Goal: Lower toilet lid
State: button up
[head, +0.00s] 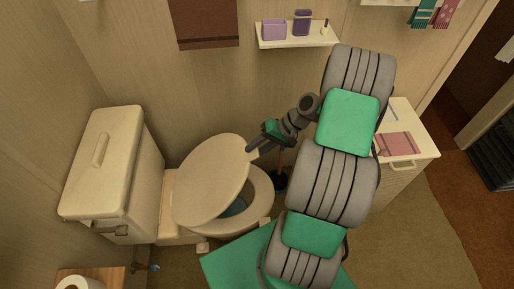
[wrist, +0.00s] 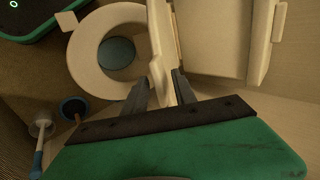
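The toilet (head: 258,190) is cream, with its bowl opening and seat ring partly in view. The toilet lid (head: 210,180) is raised and tilted over the left part of the bowl. My gripper (head: 252,150) is at the lid's upper right edge in the head view. The seat ring (wrist: 88,70) lies on the bowl to the left of the lid there.
The cistern (head: 108,165) stands left of the bowl. A toilet paper holder (head: 95,278) is at the lower left.

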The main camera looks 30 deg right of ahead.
jog(key=v, duration=0.8)
dwell(0.4)
